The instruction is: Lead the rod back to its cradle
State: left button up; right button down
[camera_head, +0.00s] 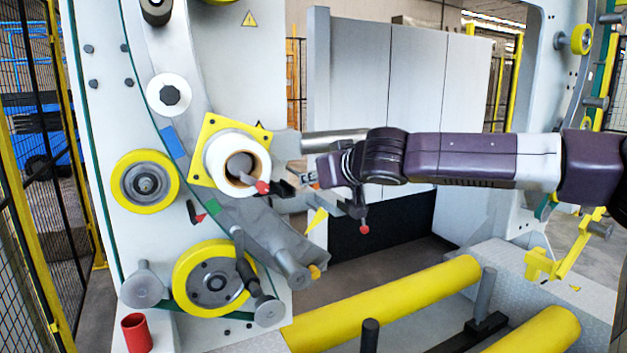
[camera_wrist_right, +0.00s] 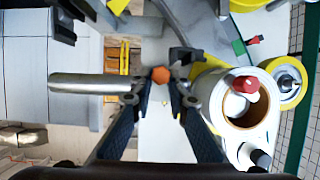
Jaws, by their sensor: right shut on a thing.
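My right gripper (camera_head: 302,182) reaches in from the right and stands just right of the white roll (camera_head: 237,162). In the right wrist view its two fingers (camera_wrist_right: 160,95) are closed on what I take to be the rod, whose orange six-sided end (camera_wrist_right: 161,75) shows between the tips. Most of its length is hidden. A red knob on a grey pin (camera_head: 263,187) stands at the open core of the roll; the knob also shows in the right wrist view (camera_wrist_right: 246,84). I cannot tell which part is the cradle. My left gripper is not in view.
A grey bar (camera_head: 335,138) lies close behind my right wrist. Yellow wheels (camera_head: 146,184) and grey pegs (camera_head: 142,285) stand out from the machine's left plate. Yellow rollers (camera_head: 385,300) lie low in front. A yellow bracket (camera_head: 567,258) is at the right.

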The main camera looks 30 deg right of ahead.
dwell(0.6)
jog(key=shift+w+a+b, duration=0.2)
jog(key=shift+a+b, duration=0.75)
jog(key=shift+a, duration=0.95)
notch_tip(320, 180, down, 3)
jog(key=b, duration=0.2)
jog(key=shift+b, duration=0.4)
jog(key=shift+r, duration=0.1)
jog(key=c, duration=1.8)
grip_release()
jog(key=shift+o, duration=0.2)
